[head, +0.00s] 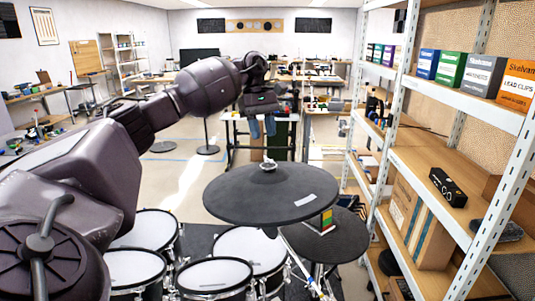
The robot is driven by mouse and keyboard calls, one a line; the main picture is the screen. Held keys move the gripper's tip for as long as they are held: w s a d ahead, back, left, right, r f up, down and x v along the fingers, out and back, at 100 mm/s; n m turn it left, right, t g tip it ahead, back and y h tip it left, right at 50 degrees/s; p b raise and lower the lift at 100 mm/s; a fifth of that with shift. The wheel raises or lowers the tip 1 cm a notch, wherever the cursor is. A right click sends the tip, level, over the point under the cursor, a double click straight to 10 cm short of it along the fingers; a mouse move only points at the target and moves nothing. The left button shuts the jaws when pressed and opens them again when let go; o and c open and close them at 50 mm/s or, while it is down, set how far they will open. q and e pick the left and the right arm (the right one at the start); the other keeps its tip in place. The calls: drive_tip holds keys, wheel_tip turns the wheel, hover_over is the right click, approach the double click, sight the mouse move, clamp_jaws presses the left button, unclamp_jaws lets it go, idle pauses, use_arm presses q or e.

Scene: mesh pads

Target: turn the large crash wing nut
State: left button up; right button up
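The large crash (240,200) is a wide dark grey cymbal pad in the middle of the head view. Its wing nut (268,166) is a small pale piece at the centre on top. My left gripper (262,132) points down above and behind the wing nut in the picture. Its two bluish fingers show a gap between them, with nothing seen in it. The fingers look clear of the nut; the exact distance is hard to tell. My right gripper is not in view.
A smaller dark cymbal pad (340,240) sits lower right, with a small coloured block (326,219) by it. Several white-headed drum pads (215,276) stand below. A metal shelf (440,170) with boxes borders the right. Open floor (185,190) lies to the left.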

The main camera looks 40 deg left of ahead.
sight(268, 157)
use_arm(q)
drive_tip(key=x, duration=0.6)
drive_tip(key=shift+d+f+p, duration=0.15)
drive_tip(key=shift+f+p, duration=0.2)
drive_tip(key=shift+p, duration=0.05)
clamp_jaws()
